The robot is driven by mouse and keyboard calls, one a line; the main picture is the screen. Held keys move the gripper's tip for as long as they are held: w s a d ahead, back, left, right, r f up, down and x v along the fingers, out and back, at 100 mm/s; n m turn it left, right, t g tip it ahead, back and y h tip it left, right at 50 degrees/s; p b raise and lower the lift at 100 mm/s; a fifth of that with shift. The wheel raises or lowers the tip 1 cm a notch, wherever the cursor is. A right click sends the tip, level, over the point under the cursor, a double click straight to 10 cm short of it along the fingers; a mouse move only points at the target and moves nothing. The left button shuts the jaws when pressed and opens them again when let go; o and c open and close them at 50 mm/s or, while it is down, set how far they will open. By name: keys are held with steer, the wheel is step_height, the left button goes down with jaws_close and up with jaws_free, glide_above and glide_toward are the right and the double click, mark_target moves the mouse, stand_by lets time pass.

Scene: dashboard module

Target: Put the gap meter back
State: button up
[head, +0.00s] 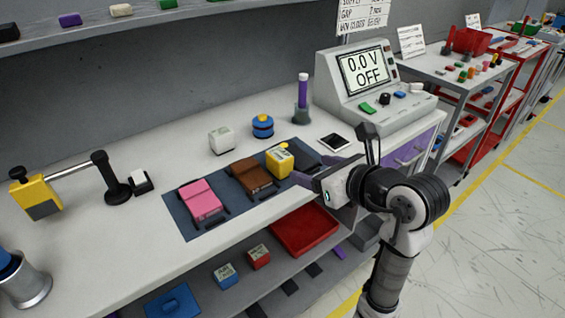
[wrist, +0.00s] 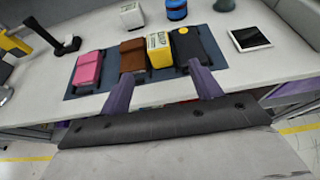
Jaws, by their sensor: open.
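A small yellow block with a printed label, which looks like the gap meter (head: 280,160), sits on the dark mat (head: 177,213) between the brown module (head: 253,178) and the black module (head: 305,155). The wrist view shows the yellow block (wrist: 159,52) between the brown module (wrist: 132,57) and the black module (wrist: 200,45); its base is hidden. My gripper (wrist: 164,70) is open and empty, its purple fingers apart on the near side of the block. In the head view my gripper (head: 312,170) is at the mat's right end. The pink module (head: 201,199) is at the left.
A yellow device (head: 38,198) hangs on a black stand (head: 110,180) at the left. A console (head: 375,85) reads "0.0 V OFF". Below is a red tray (head: 305,230).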

mark_target(286, 159)
steer(key=x, duration=0.4)
steer(key=p+x, duration=0.1)
steer(key=x, duration=0.3)
steer(key=p+x, duration=0.1)
steer(key=x, duration=0.3)
steer(key=shift+w+a+r, duration=0.15)
steer(key=shift+w+a, duration=0.2)
steer(key=shift+a, duration=0.05)
steer(key=c, duration=1.2)
steer(key=shift+c, duration=0.2)
